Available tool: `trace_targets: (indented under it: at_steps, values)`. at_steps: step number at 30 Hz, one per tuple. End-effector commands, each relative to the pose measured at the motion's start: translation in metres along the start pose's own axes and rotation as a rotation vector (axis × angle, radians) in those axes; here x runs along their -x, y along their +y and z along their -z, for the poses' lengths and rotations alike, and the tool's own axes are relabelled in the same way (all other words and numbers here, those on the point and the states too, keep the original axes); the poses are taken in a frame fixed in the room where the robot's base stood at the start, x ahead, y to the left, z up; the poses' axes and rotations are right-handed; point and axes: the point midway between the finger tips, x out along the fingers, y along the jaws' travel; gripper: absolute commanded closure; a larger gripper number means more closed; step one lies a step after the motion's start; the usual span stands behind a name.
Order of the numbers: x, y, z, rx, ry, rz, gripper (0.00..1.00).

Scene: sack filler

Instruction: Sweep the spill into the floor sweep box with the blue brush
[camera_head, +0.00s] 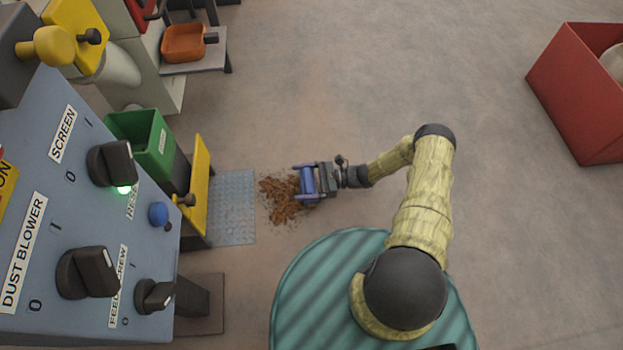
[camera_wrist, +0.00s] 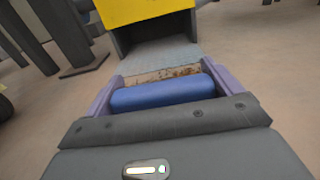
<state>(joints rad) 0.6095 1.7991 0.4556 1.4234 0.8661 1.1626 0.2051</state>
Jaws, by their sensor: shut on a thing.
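The brown spill (camera_head: 276,196) lies in a loose heap on the floor, just right of a grey metal plate (camera_head: 232,207). My gripper (camera_head: 312,183) is shut on the blue brush (camera_head: 307,184), at the heap's right side. The brush's blue handle (camera_wrist: 162,93) fills the middle of the wrist view, and a tan strip with brown specks (camera_wrist: 160,74) shows beyond it. The floor sweep box appears to be the yellow-fronted box (camera_head: 199,185) at the plate's left end. In the wrist view its yellow panel (camera_wrist: 145,10) stands above a dark opening (camera_wrist: 155,36).
A grey control panel (camera_head: 90,215) with knobs fills the left. A green bin (camera_head: 155,145) stands behind the yellow front. An orange tray (camera_head: 183,43) is at the upper left and a red bin (camera_head: 580,95) at the upper right. The floor between them is clear.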

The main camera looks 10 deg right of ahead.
Motion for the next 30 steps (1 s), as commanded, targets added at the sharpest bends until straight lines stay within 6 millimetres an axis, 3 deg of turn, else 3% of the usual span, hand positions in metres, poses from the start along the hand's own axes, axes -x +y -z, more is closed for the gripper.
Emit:
trace_targets:
  at_steps: [30]
  values:
    - [-0.098, 0.004, -0.001, 0.000, -0.002, -0.001, 0.36]
